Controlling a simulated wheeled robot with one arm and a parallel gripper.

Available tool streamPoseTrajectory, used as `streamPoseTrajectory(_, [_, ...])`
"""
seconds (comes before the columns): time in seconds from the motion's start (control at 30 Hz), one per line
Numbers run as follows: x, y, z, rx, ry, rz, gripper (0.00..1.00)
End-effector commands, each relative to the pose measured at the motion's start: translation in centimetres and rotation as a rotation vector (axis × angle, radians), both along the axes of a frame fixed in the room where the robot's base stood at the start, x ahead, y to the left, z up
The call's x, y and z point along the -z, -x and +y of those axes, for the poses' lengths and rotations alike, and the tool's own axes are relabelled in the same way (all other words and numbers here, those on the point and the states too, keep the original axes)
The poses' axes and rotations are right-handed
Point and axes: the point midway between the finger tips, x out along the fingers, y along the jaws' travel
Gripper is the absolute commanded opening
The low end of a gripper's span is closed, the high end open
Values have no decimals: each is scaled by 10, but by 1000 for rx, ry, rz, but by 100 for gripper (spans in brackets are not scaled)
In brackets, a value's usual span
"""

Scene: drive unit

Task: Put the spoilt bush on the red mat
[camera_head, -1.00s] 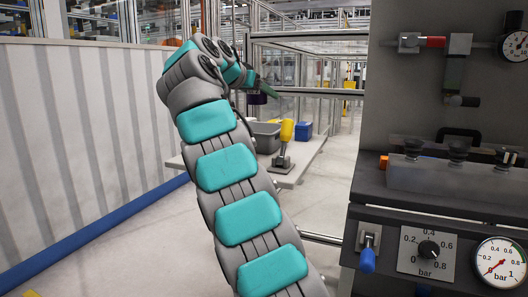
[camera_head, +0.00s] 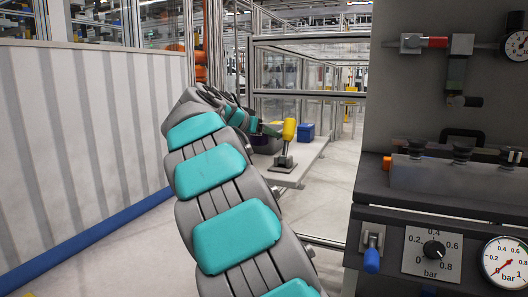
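My arm reaches from the bottom of the view toward a low light-coloured bench (camera_head: 310,153). Its far end, with my gripper (camera_head: 270,131), is small, dark and partly covered by the arm links. It is over the left part of the bench, left of a yellow-handled clamp. I cannot tell whether its fingers are open or shut, or whether they hold anything. I cannot make out a spoilt bush or a red mat in this view.
The yellow-handled clamp (camera_head: 289,130) stands on the bench, with a blue box (camera_head: 306,131) behind it. A panel with gauges and a bar dial (camera_head: 433,249) fills the right side. A pale ribbed wall (camera_head: 75,130) stands left. Floor between is clear.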

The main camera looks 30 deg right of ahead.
Motion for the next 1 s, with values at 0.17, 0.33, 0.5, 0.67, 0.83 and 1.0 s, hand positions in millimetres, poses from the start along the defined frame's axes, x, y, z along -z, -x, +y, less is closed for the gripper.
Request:
streamPoseTrajectory(0.17, [14, 0, -1, 1, 0, 2, 20])
streamPoseTrajectory(0.33, [20, 0, 0, 0, 1, 0, 20])
streamPoseTrajectory(0.5, [40, 1, -1, 3, 0, 6, 20])
streamPoseTrajectory(0.67, [51, 0, 0, 0, 1, 0, 20])
streamPoseTrajectory(0.83, [51, 0, 0, -1, 1, -1, 20])
streamPoseTrajectory(1.0, [54, 0, 0, 0, 0, -1, 20])
